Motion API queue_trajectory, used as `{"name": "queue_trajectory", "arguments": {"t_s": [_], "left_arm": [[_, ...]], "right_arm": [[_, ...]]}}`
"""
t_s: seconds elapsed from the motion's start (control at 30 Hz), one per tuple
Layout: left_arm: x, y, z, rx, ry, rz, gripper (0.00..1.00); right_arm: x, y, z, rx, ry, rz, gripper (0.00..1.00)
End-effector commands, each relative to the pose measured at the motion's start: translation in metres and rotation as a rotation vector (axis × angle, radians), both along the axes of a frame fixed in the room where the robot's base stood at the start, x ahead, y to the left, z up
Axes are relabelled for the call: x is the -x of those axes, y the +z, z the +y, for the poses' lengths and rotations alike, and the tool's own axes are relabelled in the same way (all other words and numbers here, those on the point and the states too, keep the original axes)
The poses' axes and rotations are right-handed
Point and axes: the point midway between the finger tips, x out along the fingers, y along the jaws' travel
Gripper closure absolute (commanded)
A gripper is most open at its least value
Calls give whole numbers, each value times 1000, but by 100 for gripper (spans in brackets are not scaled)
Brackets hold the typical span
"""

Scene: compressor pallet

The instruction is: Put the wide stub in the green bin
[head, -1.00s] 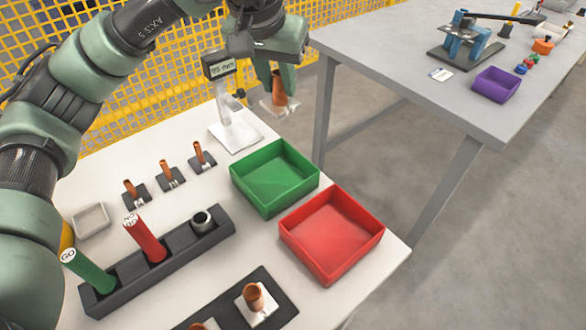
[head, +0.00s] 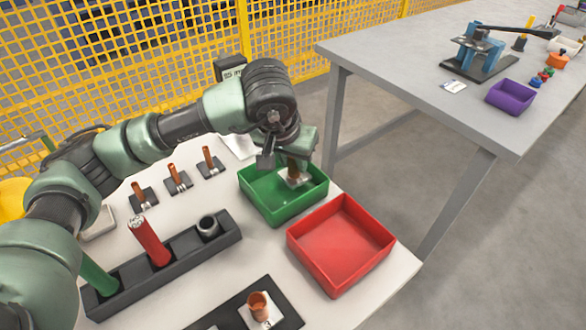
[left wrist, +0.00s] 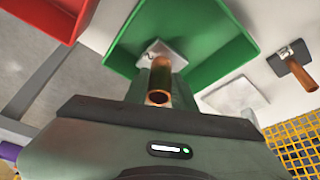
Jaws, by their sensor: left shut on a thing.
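The wide stub is a copper tube (head: 292,170) with a pale square plate (head: 296,181) at its lower end. My left gripper (head: 293,158) is shut on the tube, pointing down over the green bin (head: 257,213). The tube (left wrist: 159,82) also shows between the fingers in the left wrist view, with the green bin (left wrist: 215,40) behind it. The plate appears within the bin's outline; I cannot tell whether it touches the floor. My wrist hides part of the bin's back side. My right gripper is not in view.
The red bin (head: 342,250) stands beside the green one. Several copper tubes (head: 173,173) stand on dark bases behind the black gauge rack (head: 170,258). Another copper tube (head: 258,304) stands at the front. A digital gauge (head: 231,70) is partly hidden behind my arm.

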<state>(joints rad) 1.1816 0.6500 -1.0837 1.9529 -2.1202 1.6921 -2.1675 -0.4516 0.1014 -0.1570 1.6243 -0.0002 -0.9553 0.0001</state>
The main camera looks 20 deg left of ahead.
Motion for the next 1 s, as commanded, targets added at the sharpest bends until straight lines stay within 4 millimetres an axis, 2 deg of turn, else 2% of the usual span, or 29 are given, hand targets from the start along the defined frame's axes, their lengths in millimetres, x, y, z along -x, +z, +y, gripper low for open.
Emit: {"name": "queue_trajectory", "arguments": {"t_s": [0.1,0.17,0.57,0.77,0.8,0.83,1.0], "left_arm": [[1,-21,0,-1,0,4,100],[0,-25,0,0,0,1,100],[0,-27,0,0,1,-1,100],[0,-28,0,0,1,-1,100],[0,-28,0,-1,1,0,64],[0,-28,0,-1,1,0,55],[0,-28,0,-1,1,1,53]], "right_arm": [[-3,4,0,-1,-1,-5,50],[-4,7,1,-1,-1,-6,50],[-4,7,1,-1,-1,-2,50],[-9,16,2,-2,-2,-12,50],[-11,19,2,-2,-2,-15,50],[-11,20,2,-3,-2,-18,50],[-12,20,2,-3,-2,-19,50]]}}
